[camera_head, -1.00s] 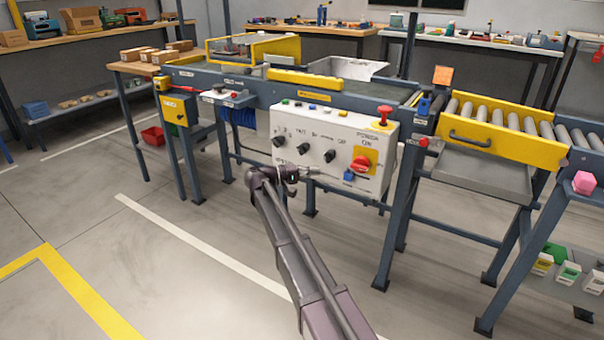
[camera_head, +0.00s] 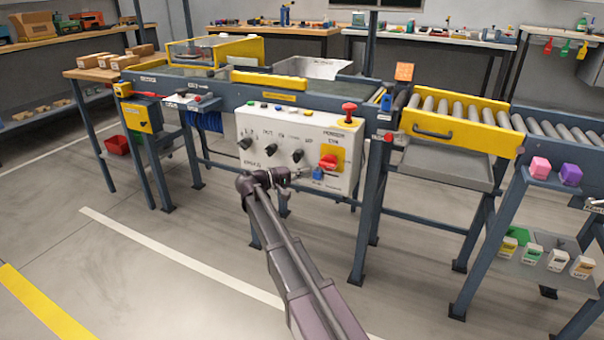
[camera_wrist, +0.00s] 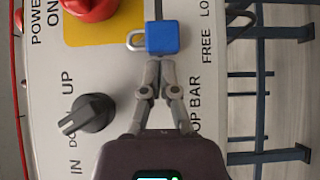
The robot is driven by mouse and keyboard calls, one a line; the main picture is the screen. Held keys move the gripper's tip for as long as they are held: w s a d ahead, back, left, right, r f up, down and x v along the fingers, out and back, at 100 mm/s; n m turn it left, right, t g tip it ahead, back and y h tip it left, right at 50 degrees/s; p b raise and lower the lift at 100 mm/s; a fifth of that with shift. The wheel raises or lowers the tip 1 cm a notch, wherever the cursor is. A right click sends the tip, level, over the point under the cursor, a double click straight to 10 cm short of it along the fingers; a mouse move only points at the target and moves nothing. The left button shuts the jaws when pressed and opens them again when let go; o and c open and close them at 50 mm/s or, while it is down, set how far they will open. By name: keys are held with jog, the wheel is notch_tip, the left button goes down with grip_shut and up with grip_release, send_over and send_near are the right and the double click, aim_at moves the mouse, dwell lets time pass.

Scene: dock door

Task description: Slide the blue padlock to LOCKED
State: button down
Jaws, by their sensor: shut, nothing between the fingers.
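The blue padlock (camera_head: 318,173) sits low on the right part of the white control panel (camera_head: 262,160), below the red knob on its yellow plate. In the wrist view the padlock (camera_wrist: 162,37) has its grey shackle pointing left, and it is beside the word FREE (camera_wrist: 207,45). The start of another word, "LO", shows farther up and is cut off by the frame edge. My gripper (camera_wrist: 161,60) is shut and empty. Its fingertips are right at the padlock's lower edge in that view, its left side in the head view; I cannot tell whether they touch.
A black knob (camera_wrist: 88,113) is left of my fingers in the wrist view. The red knob (camera_head: 328,162) is just above the padlock. A red button (camera_head: 349,108) tops the panel. A blue frame leg (camera_head: 368,215) stands right of the panel. The floor in front is clear.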

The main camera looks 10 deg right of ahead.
jog(key=s+d, duration=0.1)
jog(key=d, duration=0.1)
jog(key=s+d, duration=0.2)
jog(key=shift+w, duration=0.1)
jog(key=shift+a, duration=0.1)
dwell(0.3)
jog(key=shift+w+a, duration=0.6)
jog(key=shift+a, duration=0.05)
jog(key=w+a, duration=0.1)
jog(key=a, duration=0.1)
send_near(319, 176)
jog(key=shift+w+a, duration=0.55)
jog(key=shift+a, duration=0.35)
jog(key=shift+w+a, duration=0.6)
jog(key=shift+a, duration=0.25)
